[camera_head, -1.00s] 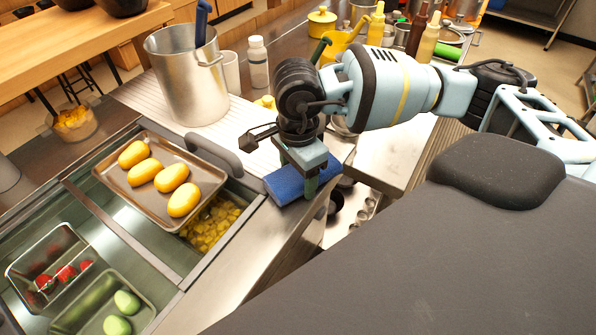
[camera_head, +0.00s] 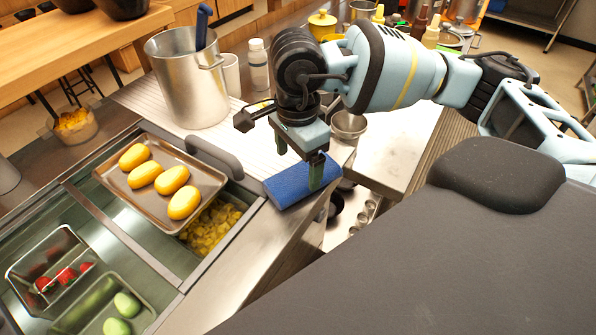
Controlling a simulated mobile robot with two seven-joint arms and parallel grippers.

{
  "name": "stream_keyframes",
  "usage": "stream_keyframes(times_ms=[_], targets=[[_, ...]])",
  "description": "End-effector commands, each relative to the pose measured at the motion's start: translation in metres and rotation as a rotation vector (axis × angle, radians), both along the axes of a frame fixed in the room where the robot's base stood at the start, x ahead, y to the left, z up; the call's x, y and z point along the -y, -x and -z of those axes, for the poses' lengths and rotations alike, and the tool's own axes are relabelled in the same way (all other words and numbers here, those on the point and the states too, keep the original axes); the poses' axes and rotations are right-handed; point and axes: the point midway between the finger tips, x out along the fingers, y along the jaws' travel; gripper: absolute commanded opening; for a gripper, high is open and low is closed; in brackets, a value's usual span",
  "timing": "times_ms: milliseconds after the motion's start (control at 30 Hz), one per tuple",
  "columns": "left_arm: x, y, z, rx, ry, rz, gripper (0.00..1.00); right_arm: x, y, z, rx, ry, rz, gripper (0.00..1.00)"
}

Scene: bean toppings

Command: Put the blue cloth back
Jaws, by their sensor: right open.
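The blue cloth (camera_head: 291,187) is a folded pad lying on the metal counter near its edge, right of the open wells. My right gripper (camera_head: 298,170) is just above the cloth and points down. Its jaws are open. One finger shows in front of the cloth's right part, and the other is over its far left side. I cannot tell whether the fingers touch the cloth. My left gripper is not in view.
A tray (camera_head: 148,203) with several yellow potato-like items sits over the wells. A dark handle (camera_head: 214,157) stands left of the cloth. A steel pot (camera_head: 188,85) and a metal bowl (camera_head: 348,125) are behind.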

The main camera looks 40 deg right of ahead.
Motion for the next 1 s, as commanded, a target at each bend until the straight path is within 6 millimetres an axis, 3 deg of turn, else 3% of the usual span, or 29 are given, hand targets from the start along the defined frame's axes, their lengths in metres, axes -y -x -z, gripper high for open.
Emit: stream_keyframes(times_ms=[200, 400, 1000], targets=[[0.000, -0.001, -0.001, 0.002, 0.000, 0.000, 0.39, 0.000, 0.000, -0.044, 0.003, -0.001, -0.002, 0.85], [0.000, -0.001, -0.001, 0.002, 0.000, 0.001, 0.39, 0.000, 0.000, -0.066, 0.000, 0.000, -0.001, 0.85], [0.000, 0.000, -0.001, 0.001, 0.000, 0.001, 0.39, 0.000, 0.000, -0.072, -0.001, 0.000, -0.001, 0.85]])
